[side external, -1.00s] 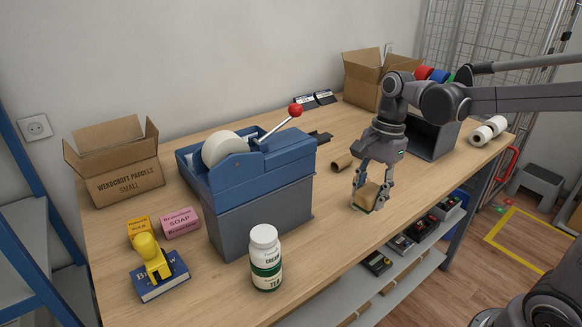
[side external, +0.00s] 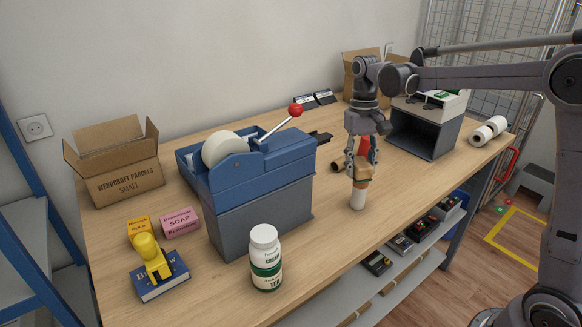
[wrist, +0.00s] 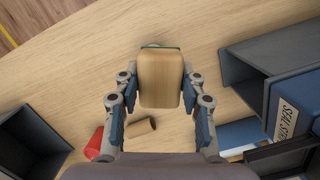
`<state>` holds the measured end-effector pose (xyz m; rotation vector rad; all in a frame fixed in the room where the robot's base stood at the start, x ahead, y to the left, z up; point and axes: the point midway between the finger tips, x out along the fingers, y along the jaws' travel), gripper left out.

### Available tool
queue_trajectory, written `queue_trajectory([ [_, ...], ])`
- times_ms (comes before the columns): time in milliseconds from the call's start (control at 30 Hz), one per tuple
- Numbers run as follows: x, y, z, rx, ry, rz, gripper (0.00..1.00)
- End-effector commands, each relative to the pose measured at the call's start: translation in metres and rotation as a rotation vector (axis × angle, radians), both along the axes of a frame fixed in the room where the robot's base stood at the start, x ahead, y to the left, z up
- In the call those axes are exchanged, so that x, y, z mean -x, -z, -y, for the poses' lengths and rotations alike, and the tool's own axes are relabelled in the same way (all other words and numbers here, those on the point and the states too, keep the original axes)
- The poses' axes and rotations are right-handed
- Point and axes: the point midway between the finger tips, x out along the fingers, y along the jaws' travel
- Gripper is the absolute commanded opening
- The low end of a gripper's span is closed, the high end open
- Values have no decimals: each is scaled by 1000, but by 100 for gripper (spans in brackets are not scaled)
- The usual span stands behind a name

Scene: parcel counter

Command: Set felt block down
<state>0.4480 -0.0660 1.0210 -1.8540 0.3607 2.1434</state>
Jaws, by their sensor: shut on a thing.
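My gripper (side external: 361,168) is shut on a tan block (wrist: 160,80), which I take as the felt block. It shows between the two fingers in the wrist view and as a small tan piece in the side external view (side external: 364,173). A white cylinder (side external: 358,199) shows directly below it in the side external view; I cannot tell whether the block touches it. A little green and white shows at the block's far edge in the wrist view. The block's underside is hidden.
A brown cardboard tube (wrist: 140,128) and a red object (wrist: 95,143) lie close by. The blue tape dispenser (side external: 250,165) stands left on the wooden counter (side external: 310,250), the grey open bin (side external: 428,135) right. The white jar (side external: 265,258) is at front.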

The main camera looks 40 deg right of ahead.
Motion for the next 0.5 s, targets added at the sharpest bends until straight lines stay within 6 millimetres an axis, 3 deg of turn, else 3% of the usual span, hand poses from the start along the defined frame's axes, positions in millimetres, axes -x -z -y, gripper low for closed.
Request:
queue_trajectory([
  [267, -5, 1, 4, -5, -79, -5, 4],
  [500, 5, -1, -3, 2, 52, 4, 4],
])
